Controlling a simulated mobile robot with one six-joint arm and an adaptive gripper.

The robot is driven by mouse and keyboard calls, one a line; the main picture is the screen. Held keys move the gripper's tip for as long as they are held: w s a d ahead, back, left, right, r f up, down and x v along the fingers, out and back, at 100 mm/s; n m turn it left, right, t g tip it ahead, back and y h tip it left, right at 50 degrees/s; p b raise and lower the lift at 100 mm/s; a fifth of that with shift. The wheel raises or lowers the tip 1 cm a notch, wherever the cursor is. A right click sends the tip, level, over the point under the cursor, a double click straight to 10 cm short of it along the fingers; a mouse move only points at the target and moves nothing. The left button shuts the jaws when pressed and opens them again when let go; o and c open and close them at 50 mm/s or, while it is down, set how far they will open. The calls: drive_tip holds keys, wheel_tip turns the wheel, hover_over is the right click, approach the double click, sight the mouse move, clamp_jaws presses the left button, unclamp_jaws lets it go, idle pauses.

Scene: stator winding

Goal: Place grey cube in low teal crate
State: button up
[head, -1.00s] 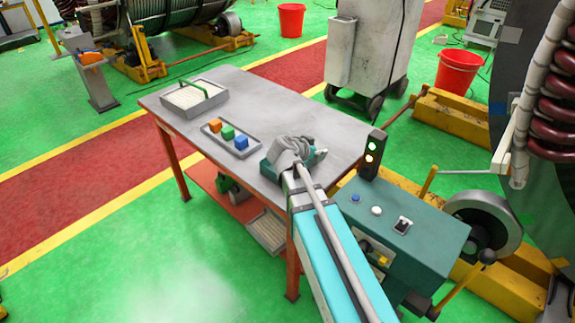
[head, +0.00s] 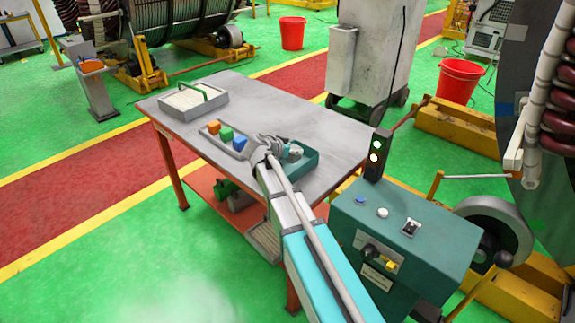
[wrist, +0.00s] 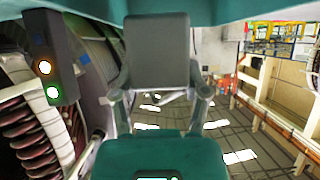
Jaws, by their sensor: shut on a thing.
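My gripper (head: 286,149) is over the left part of the low teal crate (head: 312,164), on the grey table near its right front. In the wrist view, a grey cube (wrist: 157,52) sits between the two fingers, and my gripper is shut on it. In the head view the cube is hard to make out among the gripper parts. The gripper and wrist hide the crate's left side and much of its inside. I cannot tell the cube's height above the crate floor.
A larger box (head: 194,101) with a green handle stands at the table's back left. A signal light (head: 376,155) rises at the right.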

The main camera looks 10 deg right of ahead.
sight(290, 158)
drive_tip(key=shift+w+a+f+b, duration=0.25)
drive_tip(key=shift+w+f+b, duration=0.15)
drive_tip(key=shift+f, duration=0.25)
drive_tip(key=shift+w, duration=0.1)
drive_tip(key=shift+w+a+f+b, duration=0.2)
drive_tip(key=shift+w+f+b, duration=0.15)
drive_tip(key=shift+f+b, duration=1.6)
drive_tip(key=shift+f, duration=0.15)
drive_tip(key=o, duration=1.2)
drive_tip(key=shift+c, duration=0.2)
drive_tip(key=shift+r, duration=0.2)
